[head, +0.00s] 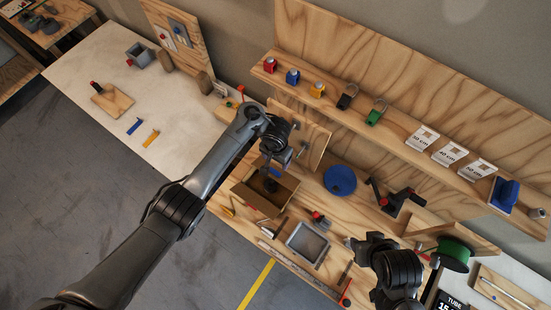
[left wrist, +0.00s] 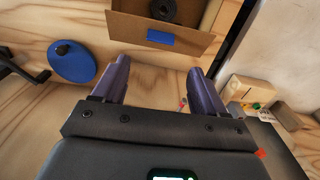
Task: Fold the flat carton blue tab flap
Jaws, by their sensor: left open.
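The brown open carton (head: 262,203) stands on the wooden bench with a dark roll inside. In the left wrist view its near panel, the flap (left wrist: 125,28), carries the blue tab (left wrist: 160,38) and stands away from me. My left gripper (head: 275,160) is over the carton. In the left wrist view the left gripper (left wrist: 158,72) is open with nothing between its two fingers, and the blue tab lies beyond the fingertips, apart from them. The tab is not clear in the head view. My right arm shows at lower right; its fingers are too unclear to judge.
A blue disc (head: 340,180) lies right of the carton. A grey tray (head: 307,243) is in front. A black crank device (head: 397,200) and a green spool (head: 450,254) stand further right. A shelf (head: 385,135) with padlocks and boxes runs along the back.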

